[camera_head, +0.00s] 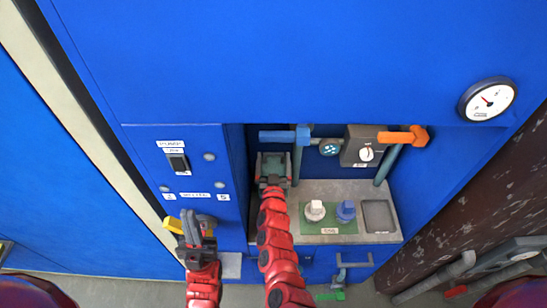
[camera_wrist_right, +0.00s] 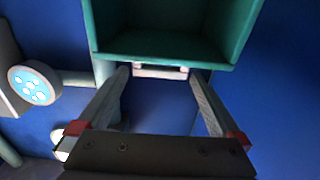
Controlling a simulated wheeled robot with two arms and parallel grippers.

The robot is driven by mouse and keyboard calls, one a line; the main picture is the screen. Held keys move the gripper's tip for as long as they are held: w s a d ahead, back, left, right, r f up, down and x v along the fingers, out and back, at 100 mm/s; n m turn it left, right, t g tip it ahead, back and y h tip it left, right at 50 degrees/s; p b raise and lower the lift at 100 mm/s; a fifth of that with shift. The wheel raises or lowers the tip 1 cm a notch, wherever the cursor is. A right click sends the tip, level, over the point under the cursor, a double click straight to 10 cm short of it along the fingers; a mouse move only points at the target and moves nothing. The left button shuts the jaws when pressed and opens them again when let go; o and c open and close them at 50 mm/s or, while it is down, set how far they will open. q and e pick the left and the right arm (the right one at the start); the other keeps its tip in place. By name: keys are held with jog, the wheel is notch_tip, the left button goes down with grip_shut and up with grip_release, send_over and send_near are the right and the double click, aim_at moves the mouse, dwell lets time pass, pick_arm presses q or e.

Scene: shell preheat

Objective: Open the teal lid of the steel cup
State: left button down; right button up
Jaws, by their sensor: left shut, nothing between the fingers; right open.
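A teal, box-shaped part (camera_wrist_right: 170,40) with a hollow underside fills the top of the right wrist view; I cannot tell whether it is the cup's lid. A pale bar (camera_wrist_right: 160,72) lies at its lower edge, between the tips of my right gripper (camera_wrist_right: 158,78). That gripper is open. In the head view my right gripper (camera_head: 273,168) is inside the recess, left of a teal pipe (camera_head: 297,163). I cannot make out the steel cup; the gripper hides much there. My left gripper (camera_head: 189,222) is shut and empty, in front of the left panel beside a yellow handle (camera_head: 173,225).
A grey ledge (camera_head: 318,190) carries a white knob (camera_head: 315,210) and a blue knob (camera_head: 345,210). A blue valve handle (camera_head: 283,136), a dotted disc (camera_head: 330,147) and an orange handle (camera_head: 404,136) are at the recess top. A dark red wall stands at right.

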jog(key=shift+w, duration=0.15)
grip_shut()
dwell(0.5)
